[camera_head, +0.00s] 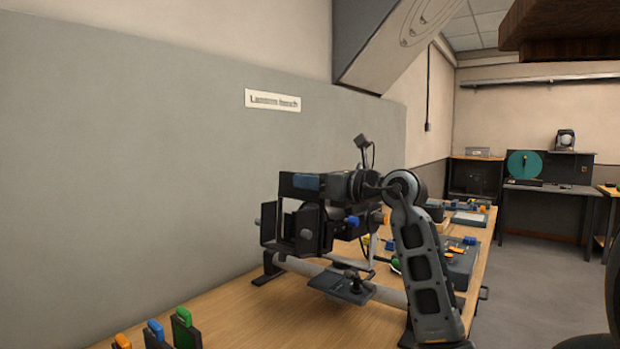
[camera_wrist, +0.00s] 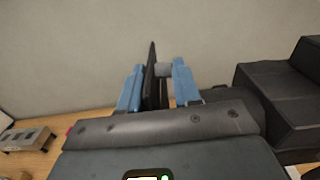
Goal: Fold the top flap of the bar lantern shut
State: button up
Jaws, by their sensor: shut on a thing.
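The bar lantern (camera_head: 306,232) is black and sits on a grey bar stand above the wooden bench, with a side plate at its left and a blue knob at its right. My gripper (camera_head: 308,182) is level with the lantern's top. In the wrist view its blue fingers (camera_wrist: 158,88) stand either side of a thin black plate, the top flap (camera_wrist: 150,78), seen nearly edge-on. A small grey tab shows between the flap and the right finger. The jaws are shut on the flap. Its hinge and its exact angle are hidden in the head view.
Green, blue and orange tabbed pieces (camera_head: 184,328) stand at the bench's front left. A grey console (camera_head: 455,262) and small coloured parts lie right of the lantern. A grey wall (camera_head: 200,180) rises close behind. A dark block (camera_wrist: 285,90) is at right in the wrist view.

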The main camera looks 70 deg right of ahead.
jog(key=shift+d+r+m+p, duration=0.15)
jog(key=shift+m+p, duration=0.15)
jog(key=shift+s+d+f, duration=0.1)
jog(key=shift+s+f, duration=0.05)
jog(key=shift+f, duration=0.05)
jog(key=o, duration=0.9)
jog(key=shift+d, duration=0.1)
jog(key=shift+c, duration=0.2)
jog(key=b+v, duration=0.1)
jog(key=v, duration=0.6)
jog(key=shift+s, duration=0.4)
